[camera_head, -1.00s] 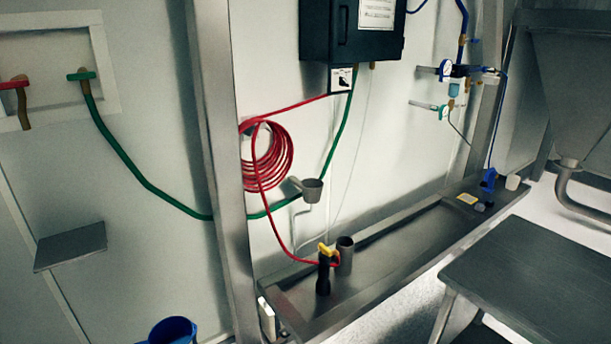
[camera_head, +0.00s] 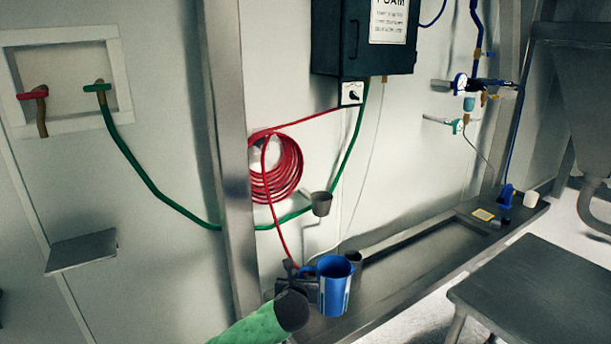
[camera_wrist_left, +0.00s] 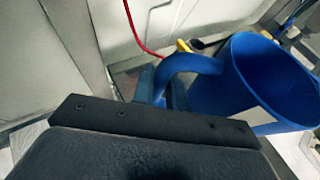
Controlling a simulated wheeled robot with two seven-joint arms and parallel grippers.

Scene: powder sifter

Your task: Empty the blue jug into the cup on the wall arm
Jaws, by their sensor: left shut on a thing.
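The blue jug (camera_head: 335,285) is held upright by my left gripper (camera_head: 306,283), which is shut on its handle. In the left wrist view the jug (camera_wrist_left: 262,85) shows its open mouth, and its looped handle sits between the fingers (camera_wrist_left: 160,90); what is inside cannot be made out. The grey cup (camera_head: 321,204) on the wall arm is above and slightly left of the jug, apart from it, beside the red hose coil. The wall arm is hard to see behind the cup. My right gripper is in neither view.
A steel trough shelf (camera_head: 420,255) runs along the wall, with a grey cylinder (camera_head: 355,264) behind the jug. The red hose coil (camera_head: 276,170) and green hose (camera_head: 150,185) hang on the wall. A steel post (camera_head: 232,150) stands left; a dark table (camera_head: 540,290) stands right.

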